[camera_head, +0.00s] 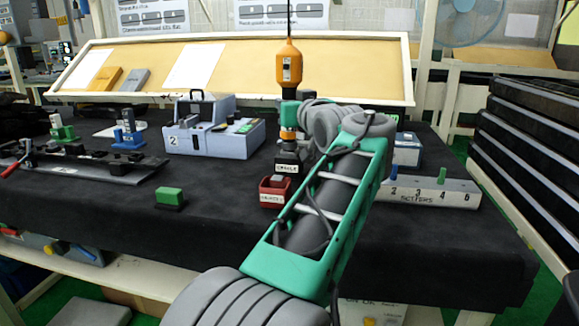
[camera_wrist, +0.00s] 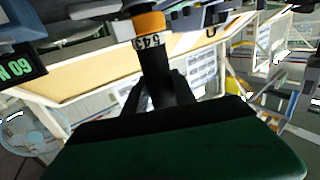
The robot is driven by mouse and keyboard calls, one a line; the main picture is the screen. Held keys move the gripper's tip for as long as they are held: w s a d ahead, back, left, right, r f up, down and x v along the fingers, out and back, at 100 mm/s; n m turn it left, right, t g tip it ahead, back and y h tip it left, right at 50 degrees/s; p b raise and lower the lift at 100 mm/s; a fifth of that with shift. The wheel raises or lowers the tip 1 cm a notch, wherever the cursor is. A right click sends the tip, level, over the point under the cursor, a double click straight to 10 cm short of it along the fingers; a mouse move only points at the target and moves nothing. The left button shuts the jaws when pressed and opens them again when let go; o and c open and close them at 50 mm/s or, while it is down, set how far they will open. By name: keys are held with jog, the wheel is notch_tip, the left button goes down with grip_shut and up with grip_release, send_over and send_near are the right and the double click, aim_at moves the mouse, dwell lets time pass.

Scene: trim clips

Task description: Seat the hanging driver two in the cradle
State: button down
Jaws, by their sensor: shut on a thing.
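The hanging driver (camera_head: 289,68) has an orange body and hangs upright on a dark cable. My gripper (camera_head: 290,113) is shut around it just below the orange body. In the wrist view the driver's dark shaft (camera_wrist: 158,65) runs between the dark fingers of my gripper (camera_wrist: 158,88), with an orange band and a number label beyond them. A dark block with a label that seems to read CRADLE (camera_head: 287,168) stands directly below the driver. The driver's lower end lines up with it in the head view. I cannot tell whether the two touch.
A red bin (camera_head: 274,191) stands just in front of the cradle. A blue-grey unit marked 2 (camera_head: 215,138) is to the left, and a numbered grey strip (camera_head: 425,190) is to the right. A green block (camera_head: 170,197) lies front left. The dark table (camera_head: 110,205) is clear around it.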

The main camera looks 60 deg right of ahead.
jog(key=shift+f, duration=0.15)
jog(key=c, duration=0.9)
grip_release()
jog(key=shift+c, duration=0.2)
jog(key=shift+o, duration=0.4)
jog(key=o, duration=0.9)
jog(key=shift+c, duration=0.2)
jog(key=r+b+v, duration=0.1)
jog(key=r+v, duration=0.1)
jog(key=v, duration=0.8)
jog(key=shift+r, duration=0.1)
